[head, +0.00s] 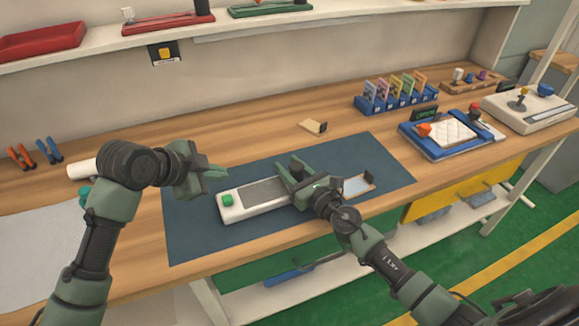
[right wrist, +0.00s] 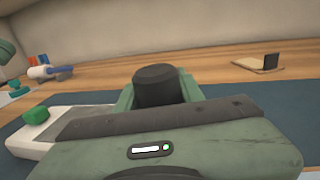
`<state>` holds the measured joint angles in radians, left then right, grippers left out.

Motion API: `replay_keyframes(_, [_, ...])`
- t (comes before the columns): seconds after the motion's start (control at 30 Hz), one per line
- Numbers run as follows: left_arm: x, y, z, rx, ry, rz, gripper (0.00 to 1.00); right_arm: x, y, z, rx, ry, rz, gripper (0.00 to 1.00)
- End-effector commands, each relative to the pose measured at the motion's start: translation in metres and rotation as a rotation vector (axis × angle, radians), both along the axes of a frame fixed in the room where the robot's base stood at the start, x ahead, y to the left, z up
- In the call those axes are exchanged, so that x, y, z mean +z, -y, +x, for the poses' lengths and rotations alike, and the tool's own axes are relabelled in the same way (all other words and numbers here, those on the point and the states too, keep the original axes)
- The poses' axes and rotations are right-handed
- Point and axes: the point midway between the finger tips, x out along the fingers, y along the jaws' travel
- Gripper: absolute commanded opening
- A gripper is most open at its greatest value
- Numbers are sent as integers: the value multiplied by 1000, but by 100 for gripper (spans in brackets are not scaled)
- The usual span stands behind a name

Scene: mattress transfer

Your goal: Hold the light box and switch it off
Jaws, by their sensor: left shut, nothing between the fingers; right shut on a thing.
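The light box (head: 262,197) is a long white box with a grey textured top panel, lying on the dark blue mat (head: 195,235). A green button (head: 227,200) sits at its left end; it also shows at the left of the right wrist view (right wrist: 36,115). My left gripper (head: 222,172) is shut and empty, above and behind the button end, apart from the button.
A wooden piece (head: 314,127) lies behind the mat. A blue rack (head: 395,98) and a blue-framed tray (head: 407,141) stand at right. A white roll (head: 80,169) lies at left.

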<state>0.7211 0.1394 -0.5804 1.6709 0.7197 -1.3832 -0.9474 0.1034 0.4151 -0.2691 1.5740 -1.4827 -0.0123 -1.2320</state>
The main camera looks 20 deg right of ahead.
Motion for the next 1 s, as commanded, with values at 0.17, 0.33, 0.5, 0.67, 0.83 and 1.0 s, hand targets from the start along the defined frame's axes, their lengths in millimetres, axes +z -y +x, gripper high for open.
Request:
replay_keyframes(0.17, [0, 0, 0, 0, 0, 0, 0, 2, 0, 0, -1, 3, 2, 63])
replay_keyframes(0.33, [0, 0, 0, 0, 0, 0, 0, 1, 0, 0, 0, 1, 1, 63])
replay_keyframes(0.5, [0, 0, 0, 0, 0, 0, 0, 0, 1, -2, 0, 0, 0, 63])
replay_keyframes(0.67, [0, 0, 0, 0, 0, 0, 0, -1, 5, -19, 0, -2, -1, 63])
replay_keyframes(0.83, [0, 0, 0, 0, 0, 0, 0, -1, 12, -52, -3, -4, 7, 63])
replay_keyframes(1.0, [0, 0, 0, 0, 0, 0, 0, -1, 19, -82, -3, -3, 9, 63])
